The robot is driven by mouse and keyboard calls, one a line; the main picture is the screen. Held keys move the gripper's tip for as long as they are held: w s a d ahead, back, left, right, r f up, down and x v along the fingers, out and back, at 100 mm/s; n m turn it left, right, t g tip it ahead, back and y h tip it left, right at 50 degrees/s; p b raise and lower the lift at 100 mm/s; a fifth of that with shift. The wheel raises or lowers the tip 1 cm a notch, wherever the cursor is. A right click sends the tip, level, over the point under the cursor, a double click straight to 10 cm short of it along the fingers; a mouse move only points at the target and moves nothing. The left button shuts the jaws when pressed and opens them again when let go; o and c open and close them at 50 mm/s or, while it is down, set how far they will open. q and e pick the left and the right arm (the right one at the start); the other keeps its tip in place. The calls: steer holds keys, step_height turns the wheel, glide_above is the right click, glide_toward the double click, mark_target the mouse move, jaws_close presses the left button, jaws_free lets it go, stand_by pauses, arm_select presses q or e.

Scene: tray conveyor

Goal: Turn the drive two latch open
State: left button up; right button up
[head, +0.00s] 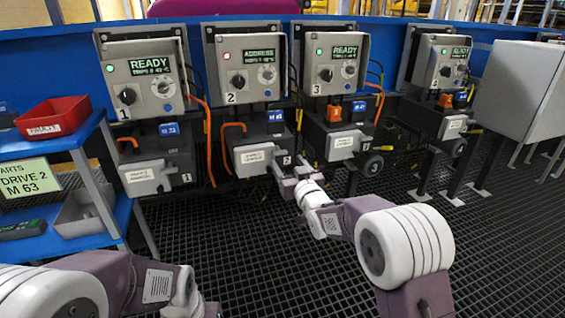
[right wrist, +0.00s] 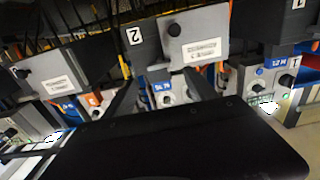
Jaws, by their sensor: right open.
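The drive two unit (head: 240,137) is black, below a grey control box (head: 227,58) marked 2. A pale cover with a label (head: 253,157) is on its front, and a 2 plate sits at its right end. In the right wrist view the same cover (right wrist: 215,62) appears upside down, with a dark round knob (right wrist: 176,29) beside the label. I cannot tell for sure which part is the latch. My right gripper (head: 288,174) is open at the right end of the drive two unit; contact is unclear. In the wrist view its fingers (right wrist: 162,76) are apart and empty. My left gripper is out of view.
Drive one (head: 158,160) is to the left and drive three (head: 345,140) to the right, close to my right gripper. A blue shelf (head: 95,130) with a red bin (head: 52,117) stands at the left. A grey cabinet (head: 515,90) stands at the right. The grating floor in front is open.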

mark_target(281, 153)
steer(key=x, duration=0.1)
steer(key=b+x, duration=0.1)
steer(key=x, duration=0.2)
steer(key=shift+w+a+f, duration=0.1)
steer(key=shift+w+f, duration=0.15)
steer(key=shift+w, duration=0.05)
steer(key=shift+w+a+r+b, duration=0.2)
steer(key=shift+w+b, duration=0.2)
steer(key=shift+w, duration=0.2)
steer(key=c, duration=1.4)
